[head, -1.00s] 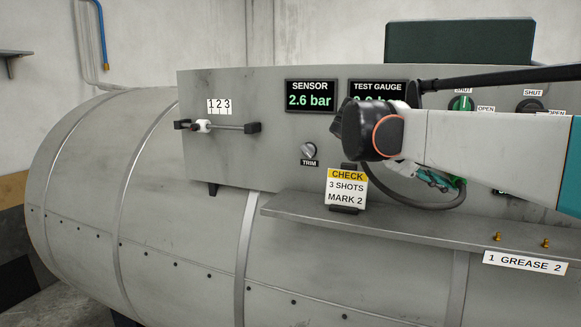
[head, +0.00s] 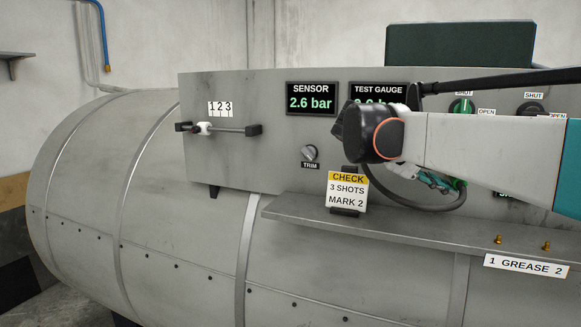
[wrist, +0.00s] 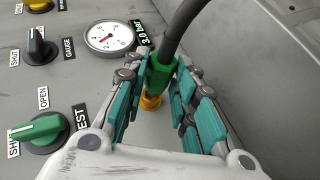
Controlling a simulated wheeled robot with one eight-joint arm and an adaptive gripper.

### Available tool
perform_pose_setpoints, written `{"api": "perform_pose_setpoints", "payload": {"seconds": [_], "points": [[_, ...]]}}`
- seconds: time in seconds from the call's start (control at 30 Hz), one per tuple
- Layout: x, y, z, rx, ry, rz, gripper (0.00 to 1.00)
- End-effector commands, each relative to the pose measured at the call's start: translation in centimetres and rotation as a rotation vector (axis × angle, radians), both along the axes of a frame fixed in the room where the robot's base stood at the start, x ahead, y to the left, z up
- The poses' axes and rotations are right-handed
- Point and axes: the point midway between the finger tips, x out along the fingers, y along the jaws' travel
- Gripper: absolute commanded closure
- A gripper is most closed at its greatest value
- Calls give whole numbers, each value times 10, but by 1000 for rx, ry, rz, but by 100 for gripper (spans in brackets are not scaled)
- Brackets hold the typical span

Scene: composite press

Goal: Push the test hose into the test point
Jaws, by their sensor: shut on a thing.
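The test hose (wrist: 179,28) is a dark hose with a green end fitting (wrist: 158,74). In the wrist view my gripper (wrist: 167,66) is shut around this green fitting. The brass test point (wrist: 151,103) shows directly below the fitting. The two look in line and touching or nearly so; I cannot tell how far the fitting is in. In the head view my gripper (head: 432,179) is mostly behind my wrist, and the hose (head: 415,207) loops below it. The test point is hidden there.
The green TEST knob (wrist: 37,132), the GAUGE knob (wrist: 38,48) and a round dial (wrist: 109,37) sit left of my gripper. A shelf (head: 400,232) with a check card (head: 347,189) and brass grease nipples (head: 498,239) runs below. The sensor display (head: 311,96) reads 2.6 bar.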

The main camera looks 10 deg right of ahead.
Motion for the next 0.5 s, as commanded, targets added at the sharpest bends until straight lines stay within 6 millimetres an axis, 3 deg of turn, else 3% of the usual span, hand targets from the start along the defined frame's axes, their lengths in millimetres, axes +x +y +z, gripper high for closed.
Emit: {"api": "perform_pose_setpoints", "payload": {"seconds": [0.5], "points": [[11,-7,0,0,0,0,98]]}}
